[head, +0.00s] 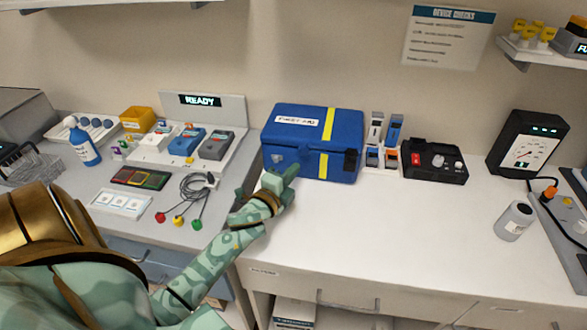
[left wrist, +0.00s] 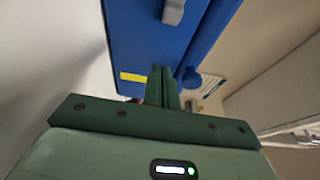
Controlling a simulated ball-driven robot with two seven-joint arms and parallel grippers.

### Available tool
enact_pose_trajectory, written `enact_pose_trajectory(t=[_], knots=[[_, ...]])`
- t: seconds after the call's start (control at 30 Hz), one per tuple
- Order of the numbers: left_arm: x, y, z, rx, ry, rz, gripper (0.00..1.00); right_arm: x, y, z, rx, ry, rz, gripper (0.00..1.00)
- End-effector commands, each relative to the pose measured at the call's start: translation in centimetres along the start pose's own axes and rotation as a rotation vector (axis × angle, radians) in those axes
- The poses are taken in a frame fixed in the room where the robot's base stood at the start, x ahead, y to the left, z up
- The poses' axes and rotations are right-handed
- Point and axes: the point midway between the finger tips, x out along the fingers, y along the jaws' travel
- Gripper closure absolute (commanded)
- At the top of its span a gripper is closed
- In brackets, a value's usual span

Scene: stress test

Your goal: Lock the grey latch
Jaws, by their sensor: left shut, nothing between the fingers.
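The blue first aid box (head: 300,145) stands on the white counter against the back wall, its lid down. A small grey latch (head: 278,157) is on the left part of its front face. In the left wrist view a grey latch (left wrist: 173,12) shows at the top edge, against the blue box (left wrist: 140,40). I cannot tell whether the latch is locked. My left gripper (head: 285,177) is just in front of the box, below the grey latch. Its fingers (left wrist: 161,86) are shut and empty, apart from the latch in the wrist view. My right gripper is not in view.
A black latch (head: 350,161) is on the box's right front. Coloured leads (head: 192,195) lie left of my gripper. The counter's middle (head: 400,230) is clear.

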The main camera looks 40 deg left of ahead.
Motion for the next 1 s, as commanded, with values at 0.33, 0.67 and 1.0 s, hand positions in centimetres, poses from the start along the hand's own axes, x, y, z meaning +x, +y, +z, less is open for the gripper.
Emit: enact_pose_trajectory(t=[0.33,0.67,1.0], knots=[[-6.1,0.0,0.0,-0.001,-0.001,0.001,1.0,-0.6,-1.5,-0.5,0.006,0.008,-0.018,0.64],[-8.2,-0.1,0.0,-0.001,-0.001,-0.001,1.0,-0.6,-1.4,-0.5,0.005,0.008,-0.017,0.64],[-8.2,-0.1,0.0,-0.001,0.0,-0.001,1.0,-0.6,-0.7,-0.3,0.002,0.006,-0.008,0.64]])
